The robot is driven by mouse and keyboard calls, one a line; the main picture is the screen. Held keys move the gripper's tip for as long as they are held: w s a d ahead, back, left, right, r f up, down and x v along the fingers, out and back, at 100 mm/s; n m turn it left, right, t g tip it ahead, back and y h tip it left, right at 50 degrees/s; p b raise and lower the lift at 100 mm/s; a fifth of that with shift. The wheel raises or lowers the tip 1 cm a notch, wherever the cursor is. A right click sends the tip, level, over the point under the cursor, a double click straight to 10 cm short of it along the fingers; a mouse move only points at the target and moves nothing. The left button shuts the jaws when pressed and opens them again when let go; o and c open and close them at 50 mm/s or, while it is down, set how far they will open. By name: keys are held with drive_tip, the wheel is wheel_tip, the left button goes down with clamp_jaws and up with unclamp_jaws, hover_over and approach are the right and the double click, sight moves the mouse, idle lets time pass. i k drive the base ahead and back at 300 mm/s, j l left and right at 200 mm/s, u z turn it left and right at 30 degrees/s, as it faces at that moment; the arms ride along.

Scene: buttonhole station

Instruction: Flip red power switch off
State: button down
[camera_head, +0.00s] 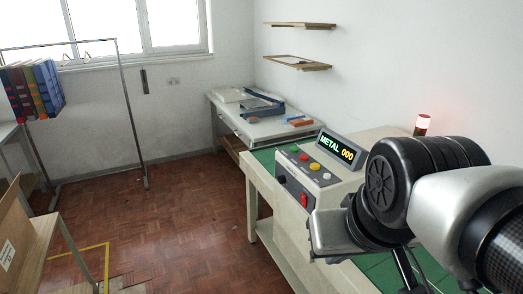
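A grey control box (308,178) stands on the bench at the right of the view. A small red switch (304,200) shows on its front face, near the lower right corner. Whether the switch is on or off is too small to tell. My gripper (334,232) is just right of and below the switch, close to the box's front right corner. In the picture there is a small gap between them. The fingers are not clearly seen, and my arm hides the right end of the box.
The box has a display (337,150) reading METAL 000, several coloured buttons on top and a black knob (281,179) on the front. A red beacon (422,122) glows behind. A second table (262,128) stands farther back.

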sight(303, 202)
drive_tip(key=i+j+z, duration=0.25)
drive_tip(key=i+j, duration=0.35)
drive_tip(key=i+j+z, duration=0.25)
drive_tip(key=i+j, duration=0.3)
drive_tip(key=j, duration=0.15)
